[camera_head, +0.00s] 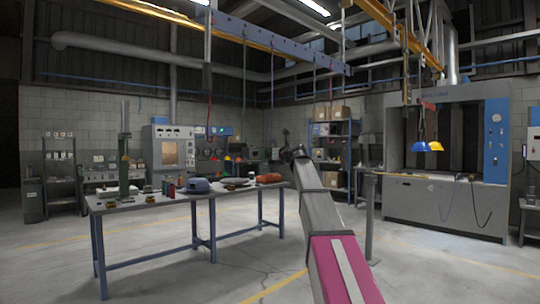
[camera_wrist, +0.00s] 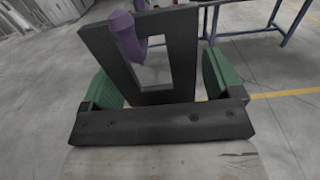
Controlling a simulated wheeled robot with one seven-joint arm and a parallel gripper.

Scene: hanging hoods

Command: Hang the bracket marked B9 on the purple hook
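A dark grey, rectangular frame-like bracket (camera_wrist: 159,98) with a large opening stands up between the green finger pads of my gripper (camera_wrist: 163,88) in the wrist view. No B9 mark is readable on the side I see. A purple hook (camera_wrist: 124,35) overlaps the bracket's upper left side, with its pointed end over the opening. I cannot tell whether it passes through the opening or touches the bracket. In the head view my gripper is small and dark at the far end of my arm, and the bracket is not clear.
A work table (camera_head: 140,205) with tools, a blue cap (camera_head: 196,186) and other items stands left of my arm. A blue overhead beam (camera_head: 275,40) carries hanging cords. Yellow and blue hoods (camera_head: 435,146) hang before a large cabinet (camera_head: 445,205) at right. Floor between is open.

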